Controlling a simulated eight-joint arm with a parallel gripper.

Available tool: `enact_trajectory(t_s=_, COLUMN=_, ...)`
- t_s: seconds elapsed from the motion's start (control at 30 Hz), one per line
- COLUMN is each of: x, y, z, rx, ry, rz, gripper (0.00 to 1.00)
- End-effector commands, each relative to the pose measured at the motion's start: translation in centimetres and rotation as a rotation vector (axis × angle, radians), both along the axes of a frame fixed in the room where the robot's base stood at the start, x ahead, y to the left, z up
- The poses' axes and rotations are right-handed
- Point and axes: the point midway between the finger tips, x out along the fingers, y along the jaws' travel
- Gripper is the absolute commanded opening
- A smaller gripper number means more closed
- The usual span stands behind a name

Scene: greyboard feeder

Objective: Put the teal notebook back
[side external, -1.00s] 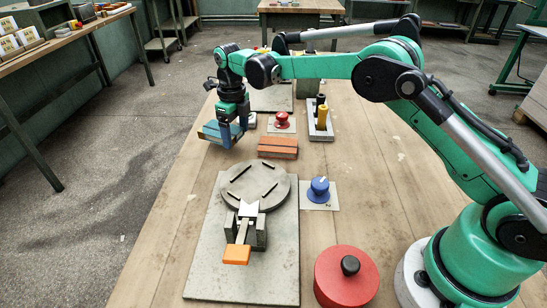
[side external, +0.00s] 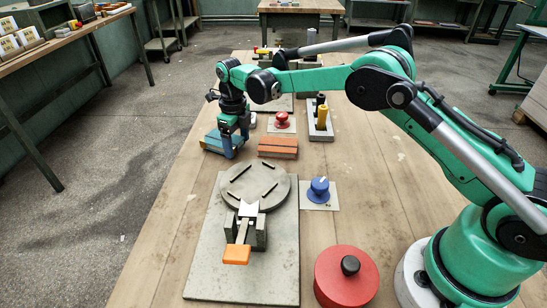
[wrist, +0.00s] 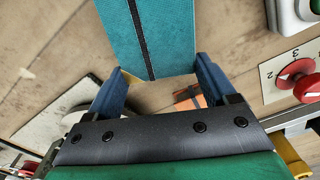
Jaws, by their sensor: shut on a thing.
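The teal notebook (side external: 211,142) is in my gripper (side external: 234,143), low over the far left part of the table. In the wrist view the teal notebook (wrist: 175,40) has a dark band along its length and lies between the two blue fingers of my gripper (wrist: 157,78). The gripper is shut on it. The notebook looks roughly level. I cannot tell whether its underside touches the table.
An orange-brown notebook (side external: 278,147) lies just right of the teal one. A grey turntable (side external: 255,187) on a board stands nearer, with a blue knob (side external: 320,187) to its right. A red knob (side external: 282,120) and a holder with a yellow-handled tool (side external: 321,122) are behind.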

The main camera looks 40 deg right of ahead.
Motion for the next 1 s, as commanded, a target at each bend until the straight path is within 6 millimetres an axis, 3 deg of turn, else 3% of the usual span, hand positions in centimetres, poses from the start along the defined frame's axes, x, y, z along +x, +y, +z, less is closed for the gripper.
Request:
enact_trajectory(t_s=0.47, x=0.0, y=0.0, z=-1.0, rx=0.0, ry=0.0, rz=0.0, gripper=0.15)
enact_trajectory(t_s=0.5, x=0.0, y=0.0, z=-0.9, rx=0.0, ry=0.0, rz=0.0, gripper=0.89)
enact_trajectory(t_s=0.53, x=0.0, y=0.0, z=-0.9, rx=0.0, ry=0.0, rz=0.0, gripper=0.98)
enact_trajectory(t_s=0.8, x=0.0, y=0.0, z=-0.7, rx=0.0, ry=0.0, rz=0.0, gripper=1.0)
enact_trajectory(t_s=1.0, x=0.0, y=0.0, z=2.0, rx=0.0, ry=0.0, rz=0.0, gripper=1.0)
